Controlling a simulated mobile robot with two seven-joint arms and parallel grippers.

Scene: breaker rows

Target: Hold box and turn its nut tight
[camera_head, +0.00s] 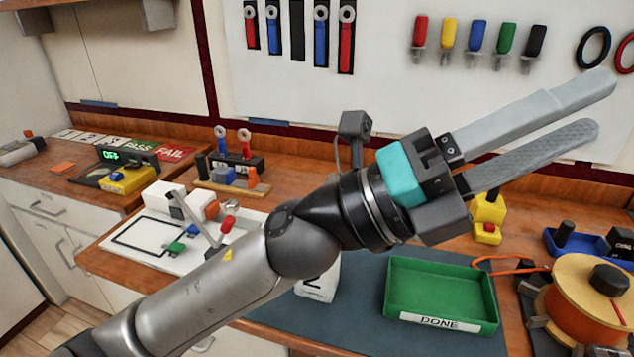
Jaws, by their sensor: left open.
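My left gripper (600,106) is open and empty, with its two long grey fingers spread in front of the back panel at the upper right. My left arm crosses the middle of the view and hides part of the bench. A white block marked 2 (318,284) stands on the dark mat (362,275), partly behind my forearm and well below the gripper. I cannot tell whether it is the task's box. I cannot make out a nut. My right gripper is not in view.
A green DONE tray (440,322) lies on the mat. An orange reel (585,300) and a blue tray (562,243) are at the right. A white board with small parts (150,246) and a yellow device (126,180) are at the left. Tools hang on the back panel.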

